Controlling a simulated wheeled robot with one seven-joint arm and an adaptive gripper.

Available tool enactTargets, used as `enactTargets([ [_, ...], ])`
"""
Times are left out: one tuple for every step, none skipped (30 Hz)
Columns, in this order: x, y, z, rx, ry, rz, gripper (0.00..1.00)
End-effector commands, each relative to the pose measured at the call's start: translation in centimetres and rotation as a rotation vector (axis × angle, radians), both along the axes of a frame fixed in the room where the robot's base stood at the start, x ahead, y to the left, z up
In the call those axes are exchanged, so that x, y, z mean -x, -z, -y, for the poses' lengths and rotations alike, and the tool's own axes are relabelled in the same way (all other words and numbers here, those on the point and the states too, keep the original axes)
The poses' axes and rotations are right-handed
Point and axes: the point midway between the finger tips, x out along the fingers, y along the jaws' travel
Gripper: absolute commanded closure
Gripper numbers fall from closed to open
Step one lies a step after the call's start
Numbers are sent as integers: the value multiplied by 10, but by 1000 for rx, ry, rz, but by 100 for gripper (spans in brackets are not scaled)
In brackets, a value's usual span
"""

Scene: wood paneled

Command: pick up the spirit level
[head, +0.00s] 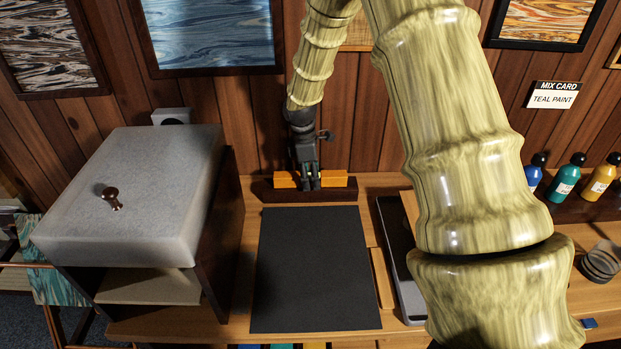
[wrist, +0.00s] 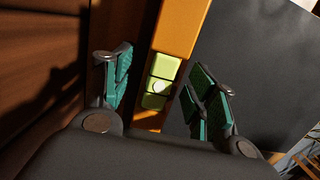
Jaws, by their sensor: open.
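The spirit level is an orange bar (head: 335,181) with a yellow-green vial block at its middle. In the head view it lies lengthwise across a low dark wooden base (head: 268,193) at the back of the bench, against the wall. In the wrist view the orange bar (wrist: 183,28) and its vial (wrist: 158,85) show between the fingers. My gripper (head: 310,185) is over the middle of the level and hides part of it. In the wrist view my gripper (wrist: 162,90) is open, one teal-padded finger on each side of the level, with visible gaps. How low the fingertips reach is unclear.
A black mat (head: 315,270) lies bare in front of the level. A grey box-like lid (head: 140,190) with a knob stands at left. Paint bottles (head: 565,180) stand at right. The paneled wall (head: 240,110) is close behind. My arm hides part of the right side.

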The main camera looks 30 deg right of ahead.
Motion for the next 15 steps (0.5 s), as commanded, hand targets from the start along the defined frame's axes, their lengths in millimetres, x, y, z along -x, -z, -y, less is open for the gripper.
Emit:
enactTargets([
  [0,0,0,0,0,0,43],
  [0,0,0,0,0,0,43],
  [0,0,0,0,0,0,43],
  [0,0,0,0,0,0,45],
  [0,0,0,0,0,0,50],
  [0,0,0,0,0,0,57],
  [0,0,0,0,0,0,63],
  [0,0,0,0,0,0,68],
  [0,0,0,0,0,0,76],
  [0,0,0,0,0,0,81],
  [0,0,0,0,0,0,87],
  [0,0,0,0,0,0,94],
  [0,0,0,0,0,0,96],
  [0,0,0,0,0,0,96],
  [0,0,0,0,0,0,96],
])
